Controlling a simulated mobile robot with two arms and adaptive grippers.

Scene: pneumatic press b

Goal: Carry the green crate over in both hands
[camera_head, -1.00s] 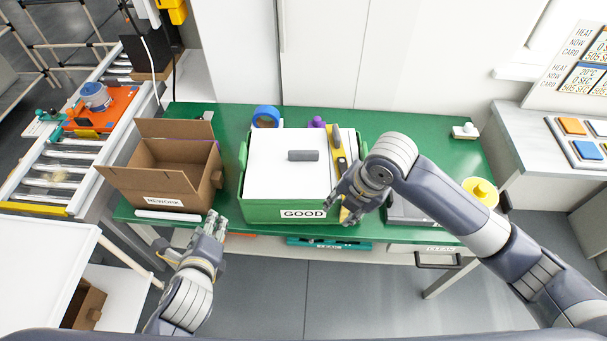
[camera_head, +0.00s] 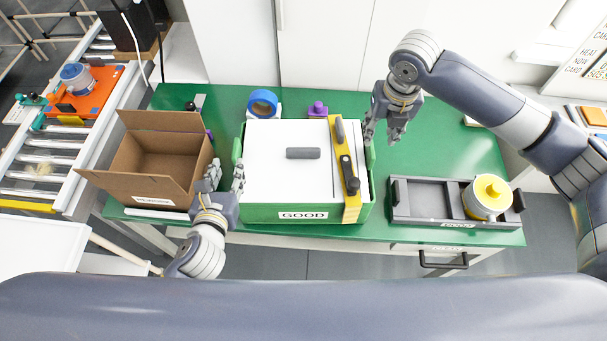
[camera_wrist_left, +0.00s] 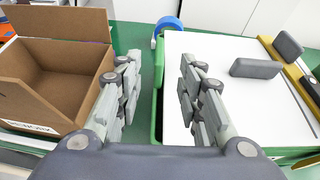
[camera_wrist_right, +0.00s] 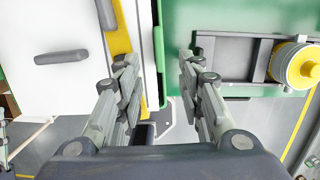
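The green crate (camera_head: 262,212), labelled GOOD, stands on the green table; a white panel (camera_head: 270,160) with a grey handle covers most of its top. My left gripper (camera_head: 227,172) is open at the crate's left side. In the left wrist view, the crate's left wall (camera_wrist_left: 158,110) shows between the spread fingers. My right gripper (camera_head: 383,132) is open at the right side, towards the back. In the right wrist view, the crate's right wall (camera_wrist_right: 158,60) shows between its fingers. Neither gripper visibly touches the crate; finger depth relative to the rims is unclear.
A cardboard box (camera_head: 160,165) stands close left of the crate. A grey tray (camera_head: 425,200) with a yellow-topped spool (camera_head: 487,196) lies to the right. Blue tape (camera_head: 262,102) and a purple piece (camera_head: 317,108) are behind. A yellow strip (camera_head: 345,190) with black handles lies on the crate's top.

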